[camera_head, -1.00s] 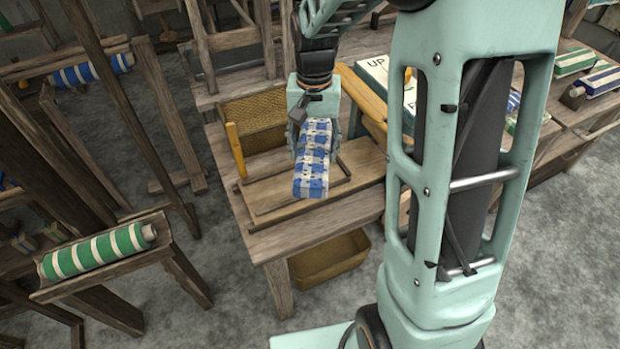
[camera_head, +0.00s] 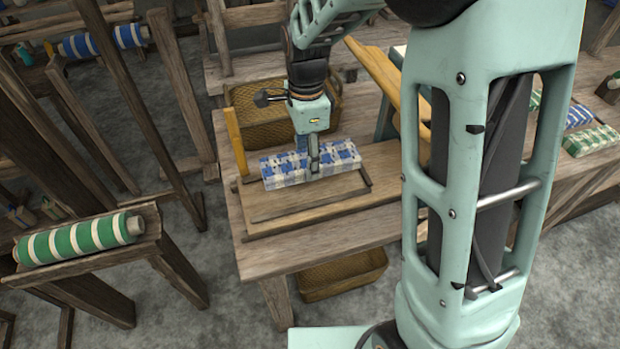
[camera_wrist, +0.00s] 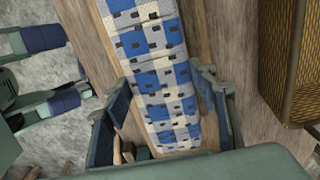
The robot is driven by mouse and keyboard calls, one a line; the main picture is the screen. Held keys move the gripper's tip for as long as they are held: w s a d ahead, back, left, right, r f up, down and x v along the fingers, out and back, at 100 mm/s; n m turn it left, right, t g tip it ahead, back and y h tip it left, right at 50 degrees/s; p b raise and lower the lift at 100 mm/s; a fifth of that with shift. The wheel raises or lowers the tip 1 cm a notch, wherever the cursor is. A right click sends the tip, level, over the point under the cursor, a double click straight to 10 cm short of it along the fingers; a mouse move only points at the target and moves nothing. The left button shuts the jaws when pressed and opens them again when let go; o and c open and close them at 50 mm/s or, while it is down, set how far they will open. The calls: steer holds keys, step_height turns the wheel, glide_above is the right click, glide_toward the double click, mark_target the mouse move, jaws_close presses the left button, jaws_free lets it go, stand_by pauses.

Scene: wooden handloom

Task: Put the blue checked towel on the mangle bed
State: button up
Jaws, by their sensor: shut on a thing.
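The blue checked towel (camera_head: 345,155), a long blue and white bundle with dark marks, lies crosswise over the mangle bed (camera_head: 300,208), a wooden board with thin dark rails on the table. My gripper (camera_head: 314,165) points down and is shut on the towel's middle. In the wrist view the towel (camera_wrist: 155,60) runs between the two fingers of my gripper (camera_wrist: 165,100). The towel is level and at, or just above, the back part of the bed; I cannot tell whether it touches. The towel's middle is partly hidden by my gripper in the head view.
An upright yellow post (camera_head: 236,141) stands left of the bed, and a slanted yellow bar (camera_head: 385,80) is at the right. A wicker basket (camera_head: 262,128) sits behind; another (camera_head: 345,275) is below. A green striped roll (camera_head: 80,238) rests on a stand at the left.

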mark_target(308, 186)
steer(key=shift+f, duration=3.35)
steer(key=shift+f+b, duration=0.1)
steer(key=shift+b, duration=0.2)
steer(key=shift+f, duration=0.15)
steer(key=o, duration=1.3)
steer(key=shift+o, duration=0.2)
step_height(308, 186, up, 13)
steer(key=shift+f+p, duration=0.2)
steer(key=shift+p, duration=0.45)
